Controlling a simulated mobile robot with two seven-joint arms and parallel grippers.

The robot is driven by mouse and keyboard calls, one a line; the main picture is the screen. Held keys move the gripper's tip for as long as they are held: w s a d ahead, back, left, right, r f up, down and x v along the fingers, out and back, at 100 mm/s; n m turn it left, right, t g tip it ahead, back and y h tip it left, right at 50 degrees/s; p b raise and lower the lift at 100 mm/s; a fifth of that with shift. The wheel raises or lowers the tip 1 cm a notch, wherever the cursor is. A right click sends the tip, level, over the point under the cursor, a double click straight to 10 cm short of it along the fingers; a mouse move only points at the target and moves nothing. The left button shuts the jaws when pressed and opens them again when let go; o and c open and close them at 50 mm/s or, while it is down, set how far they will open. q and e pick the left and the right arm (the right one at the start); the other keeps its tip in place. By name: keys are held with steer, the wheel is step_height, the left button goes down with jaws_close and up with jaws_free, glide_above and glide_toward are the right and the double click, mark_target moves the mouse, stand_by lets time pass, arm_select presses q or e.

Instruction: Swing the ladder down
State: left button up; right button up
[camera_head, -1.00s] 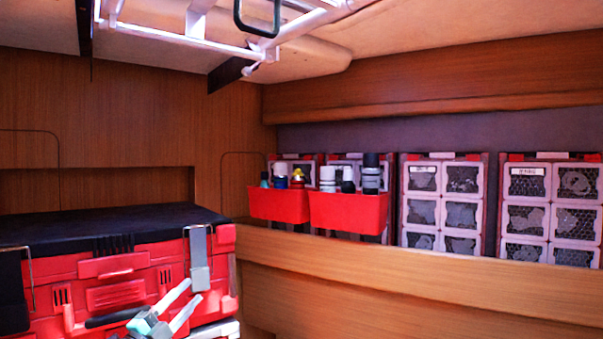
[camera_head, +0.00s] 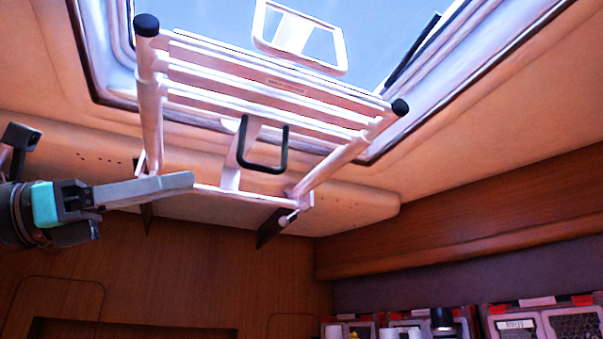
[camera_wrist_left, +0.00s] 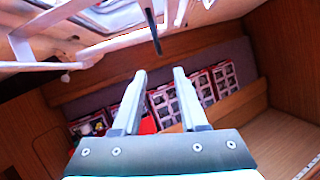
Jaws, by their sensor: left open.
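The white ladder (camera_head: 275,85) is folded up under the ceiling hatch, with black caps on two of its ends. A black U-shaped handle (camera_head: 268,168) hangs at its lower rail. The ladder also shows at the upper left of the left wrist view (camera_wrist_left: 45,22), with a dark bar (camera_wrist_left: 152,38) near the top middle. My left gripper (camera_head: 188,181) is raised at the left, by the ladder's lower left corner in the picture; contact cannot be told. In the left wrist view its two fingers (camera_wrist_left: 158,75) stand apart with nothing between them. My right gripper is out of view.
The open hatch frame (camera_head: 95,50) surrounds bright sky above. A white square-framed part (camera_head: 335,55) hangs in the opening. Wooden walls (camera_head: 170,265) and red-framed crates (camera_head: 520,325) lie below. The air right of the gripper, under the ladder, is clear.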

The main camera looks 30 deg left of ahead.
mark_target(285, 164)
arm_select(q)
steer(key=p+x, duration=0.5)
steer(key=x, duration=1)
steer(key=shift+p, duration=0.35)
jaws_close()
stand_by(0.7)
